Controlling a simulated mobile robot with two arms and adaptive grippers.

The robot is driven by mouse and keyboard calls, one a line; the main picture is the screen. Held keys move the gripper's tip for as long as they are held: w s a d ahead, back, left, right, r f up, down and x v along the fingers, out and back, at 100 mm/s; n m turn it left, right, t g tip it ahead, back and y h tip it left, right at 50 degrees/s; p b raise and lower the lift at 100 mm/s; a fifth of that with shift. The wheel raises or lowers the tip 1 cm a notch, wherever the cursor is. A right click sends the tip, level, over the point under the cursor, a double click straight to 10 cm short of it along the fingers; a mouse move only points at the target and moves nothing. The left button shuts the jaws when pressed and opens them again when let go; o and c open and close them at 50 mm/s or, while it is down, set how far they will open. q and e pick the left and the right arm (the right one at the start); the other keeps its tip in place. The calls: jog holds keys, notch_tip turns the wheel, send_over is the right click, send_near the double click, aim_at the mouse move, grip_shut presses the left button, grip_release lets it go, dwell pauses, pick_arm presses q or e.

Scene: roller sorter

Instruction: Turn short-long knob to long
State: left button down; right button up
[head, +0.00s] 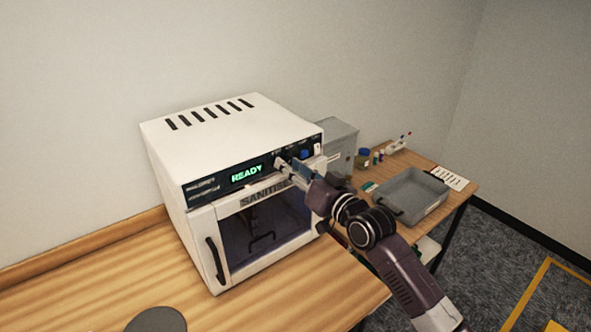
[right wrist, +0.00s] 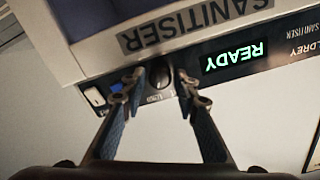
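The white sanitiser (head: 195,135) stands on the wooden counter, its display (head: 246,174) reading READY in green. In the right wrist view, which sees the panel upside down, a dark knob (right wrist: 159,78) sits on the panel beside the READY display (right wrist: 234,57). A small label by the knob is too blurred to read surely. My right gripper (right wrist: 160,82) has its two fingertips apart, one on each side of the knob; I cannot tell whether they touch it. In the head view my right gripper (head: 288,164) is at the panel and hides the knob. My left gripper is out of view.
The sanitiser's glass door (head: 265,225) is shut, with a dark handle (head: 216,265) at its left. A grey tray (head: 412,197), small bottles and a paper (head: 449,178) lie on the table at right. A grey box (head: 340,140) stands behind my arm.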

jog(key=v, duration=1.2)
jog(key=shift+f, duration=0.1)
jog(key=s+d+f+g+h, duration=0.2)
jog(key=s+f+g+h, duration=0.1)
jog(key=s+f, duration=0.5)
jog(key=s+d+f+g+h, duration=0.2)
jog(key=s+f, duration=0.4)
jog(key=f, duration=0.5)
jog(key=s+d+f+g+h, duration=0.25)
jog(key=s+d+f, duration=0.2)
jog(key=s, duration=0.55)
jog(key=s+d+f+g+h, duration=0.25)
jog(key=s+d+f, duration=0.2)
jog(key=s, duration=0.45)
jog(key=s+f+g+b, duration=0.1)
jog(key=s+f+b, duration=0.15)
jog(key=f, duration=1.45)
jog(key=s+f+g+b, duration=0.1)
jog(key=f+b, duration=0.2)
jog(key=f, duration=1.3)
jog(key=s+d+f+b, duration=0.2)
jog(key=s+f, duration=0.6)
jog(key=f, duration=0.1)
jog(key=s+d+f+g+b, duration=0.1)
jog(key=s+f+b, duration=0.1)
jog(key=s+f, duration=0.6)
notch_tip(320, 180, down, 2)
jog(key=shift+s+d+f+b, duration=0.1)
jog(key=shift+s+d+b, duration=0.2)
jog(key=shift+s+d, duration=0.1)
